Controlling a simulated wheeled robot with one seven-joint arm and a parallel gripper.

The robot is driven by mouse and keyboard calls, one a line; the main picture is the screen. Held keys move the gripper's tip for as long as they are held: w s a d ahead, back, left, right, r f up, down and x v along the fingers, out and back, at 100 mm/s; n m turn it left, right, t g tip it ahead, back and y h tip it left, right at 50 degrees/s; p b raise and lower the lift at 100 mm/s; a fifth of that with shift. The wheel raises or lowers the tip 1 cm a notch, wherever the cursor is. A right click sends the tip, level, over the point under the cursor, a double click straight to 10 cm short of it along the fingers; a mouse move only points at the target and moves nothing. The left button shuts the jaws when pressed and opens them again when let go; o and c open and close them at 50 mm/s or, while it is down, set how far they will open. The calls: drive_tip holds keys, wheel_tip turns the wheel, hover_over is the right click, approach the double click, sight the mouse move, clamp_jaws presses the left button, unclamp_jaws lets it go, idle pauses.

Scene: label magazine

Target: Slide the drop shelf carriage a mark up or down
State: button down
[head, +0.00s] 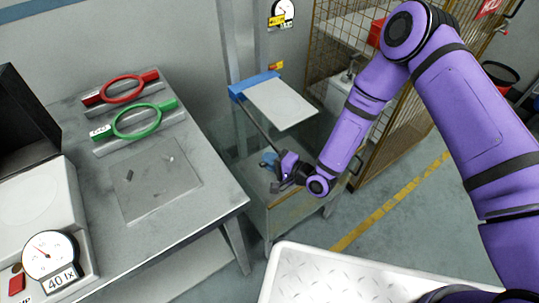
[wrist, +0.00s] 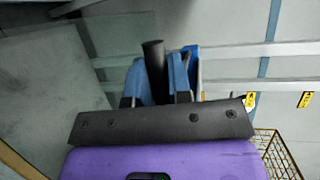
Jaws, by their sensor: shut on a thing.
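The drop shelf carriage has a blue bracket (head: 253,86) and a pale flat shelf plate (head: 281,104), on an upright against the back wall. A dark bar (head: 261,132) runs from the bracket down towards my gripper (head: 270,160). In the wrist view a dark round bar (wrist: 154,68) stands between the blue fingers of my gripper (wrist: 157,85), which is shut on it. The bar's lower end is hidden by the gripper. The marks on the upright are too small to read.
A grey bench (head: 215,188) at left holds a red ring tool (head: 124,89), a green ring tool (head: 137,122) and a dial scale (head: 50,254). A mesh cage (head: 335,45) stands behind my arm. A white treaded surface (head: 320,275) lies in front. A low table (head: 290,215) stands below my gripper.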

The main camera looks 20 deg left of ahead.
drive_tip(key=shift+f, duration=0.2)
drive_tip(key=c, duration=1.1)
unclamp_jaws()
drive_tip(key=shift+o, duration=0.2)
drive_tip(key=shift+d, duration=0.1)
drive_tip(key=v, duration=1)
drive_tip(key=shift+d, duration=0.3)
drive_tip(key=shift+r, duration=0.15)
